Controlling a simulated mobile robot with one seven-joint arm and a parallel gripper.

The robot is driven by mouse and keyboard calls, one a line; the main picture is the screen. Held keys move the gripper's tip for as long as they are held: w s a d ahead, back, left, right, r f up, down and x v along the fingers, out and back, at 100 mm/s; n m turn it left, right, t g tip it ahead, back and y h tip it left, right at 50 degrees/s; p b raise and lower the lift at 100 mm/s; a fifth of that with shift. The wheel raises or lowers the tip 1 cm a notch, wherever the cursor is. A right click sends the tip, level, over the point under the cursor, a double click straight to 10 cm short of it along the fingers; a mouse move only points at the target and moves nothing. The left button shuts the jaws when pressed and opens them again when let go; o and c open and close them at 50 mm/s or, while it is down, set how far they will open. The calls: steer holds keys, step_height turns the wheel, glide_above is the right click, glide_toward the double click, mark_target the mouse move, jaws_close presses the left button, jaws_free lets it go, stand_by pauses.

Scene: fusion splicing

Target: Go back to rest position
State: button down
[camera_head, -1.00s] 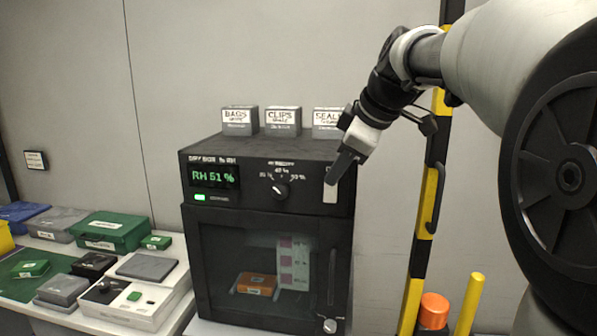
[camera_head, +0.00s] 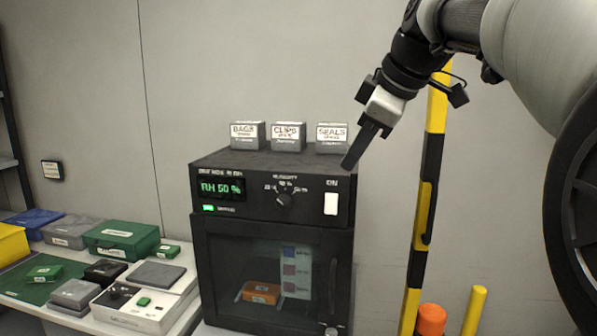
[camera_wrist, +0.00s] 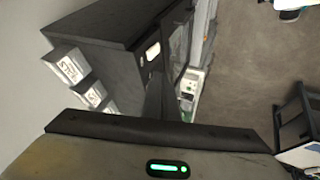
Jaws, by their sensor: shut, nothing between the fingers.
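My gripper (camera_head: 364,147) is shut and empty. In the head view it points down and left, in front of the upper right of the black dry box (camera_head: 270,222). Its fingertips appear close to the box's top right edge; I cannot tell the exact gap. The white switch (camera_head: 331,204) marked ON lies below the fingertips and is fully visible. The display (camera_head: 221,188) reads RH 50 % and a green light glows under it. In the wrist view my shut fingers (camera_wrist: 154,98) reach toward the dry box (camera_wrist: 105,30), with the switch (camera_wrist: 152,50) just beyond them.
Boxes labelled BAGS (camera_head: 247,135), CLIPS (camera_head: 288,136) and SEALS (camera_head: 332,138) stand on the dry box. A yellow-black post (camera_head: 424,215) is right of it. An orange packet (camera_head: 261,293) lies behind the box's closed door. A bench with several cases is at left.

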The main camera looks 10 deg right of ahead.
steer(key=shift+s+d+r, duration=0.2)
steer(key=shift+s+r, duration=0.05)
steer(key=shift+r, duration=0.45)
steer(key=s+a+f+m+g+h+p, duration=0.1)
steer(key=s+f+m+p, duration=0.5)
steer(key=s+f+m, duration=0.6)
steer(key=s+a+f+h, duration=0.1)
steer(key=s+f+h, duration=0.1)
steer(key=s+f, duration=0.4)
steer(key=shift+s+a+m+p, duration=0.15)
steer(key=shift+s+m+p, duration=0.25)
steer(key=shift+s, duration=1.6)
